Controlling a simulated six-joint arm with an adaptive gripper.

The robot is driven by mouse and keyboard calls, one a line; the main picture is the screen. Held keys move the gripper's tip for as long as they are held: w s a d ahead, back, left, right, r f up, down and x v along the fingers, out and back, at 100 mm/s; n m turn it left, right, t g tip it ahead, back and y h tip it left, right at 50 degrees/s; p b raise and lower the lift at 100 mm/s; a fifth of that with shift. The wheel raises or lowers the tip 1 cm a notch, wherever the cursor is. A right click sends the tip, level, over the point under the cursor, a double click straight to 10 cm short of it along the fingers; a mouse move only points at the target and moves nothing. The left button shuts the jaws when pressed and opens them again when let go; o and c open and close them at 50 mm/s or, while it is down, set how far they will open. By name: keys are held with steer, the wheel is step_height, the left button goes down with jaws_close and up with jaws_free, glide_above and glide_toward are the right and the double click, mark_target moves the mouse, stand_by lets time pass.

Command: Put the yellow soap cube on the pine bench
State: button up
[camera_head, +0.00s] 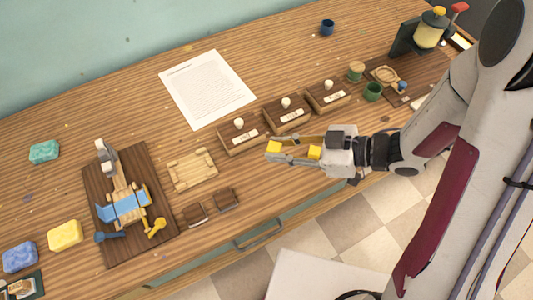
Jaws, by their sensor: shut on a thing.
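My gripper (280,151) reaches in from the right, above the front part of the table near the labelled wooden stands. It is shut on a small yellow cube (274,147), which shows at the fingertips. A second small yellow patch (315,152) shows nearer the gripper's body; I cannot tell whether it is part of the gripper. The pale slatted wooden piece, which looks like the pine bench (193,169), lies on the table to the left of my gripper. Its top looks bare. The cube is apart from it.
Wooden stands with labels and white knobs (241,135) stand close behind my gripper. Two small dark brown blocks (227,199) lie at front left. A dark board (160,200) holds a blue-banded device. A paper sheet (207,88) lies behind. Sponges lie far left.

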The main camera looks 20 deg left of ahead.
glide_above(279, 173)
steer(key=shift+f, duration=2.75)
steer(key=shift+f, duration=2.1)
steer(key=shift+f, duration=0.15)
steer(key=o, duration=0.9)
steer(key=shift+d+r, duration=0.1)
steer(key=shift+r, duration=0.1)
steer(key=shift+v, duration=5.9)
